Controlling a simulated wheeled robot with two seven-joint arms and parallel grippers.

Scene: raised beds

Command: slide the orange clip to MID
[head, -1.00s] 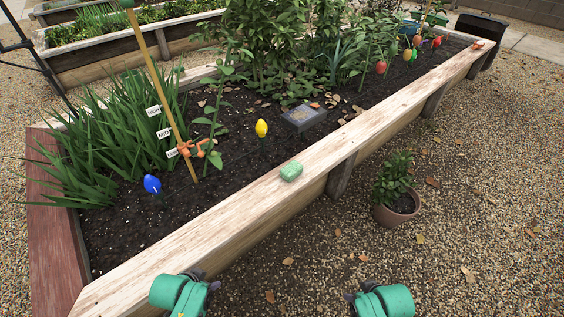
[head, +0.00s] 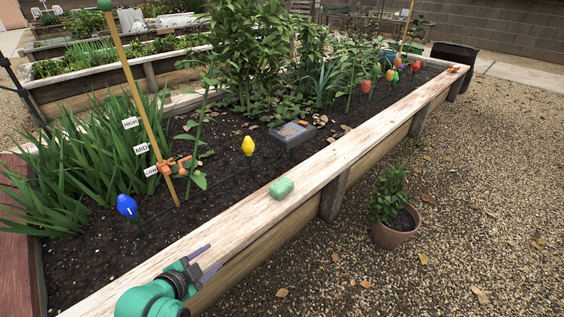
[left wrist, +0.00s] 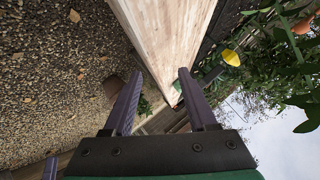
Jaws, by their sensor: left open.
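The orange clip (head: 174,167) is around the tan stake (head: 147,110), at the height of the lowest white label (head: 151,171). A green stem stands beside the stake at the clip. The MID label (head: 141,149) is above that, and the HIGH label (head: 130,123) is higher still. My left gripper (head: 205,261) is open and empty over the bed's near wooden edge, to the right of and nearer than the clip. In the left wrist view its two fingers (left wrist: 157,92) are apart with nothing between them. My right gripper is not in the head view.
A blue bulb-shaped light (head: 127,206) and a yellow one (head: 248,146) stand in the soil near the stake. A dark panel box (head: 292,133) sits behind. A potted plant (head: 396,225) stands on the gravel.

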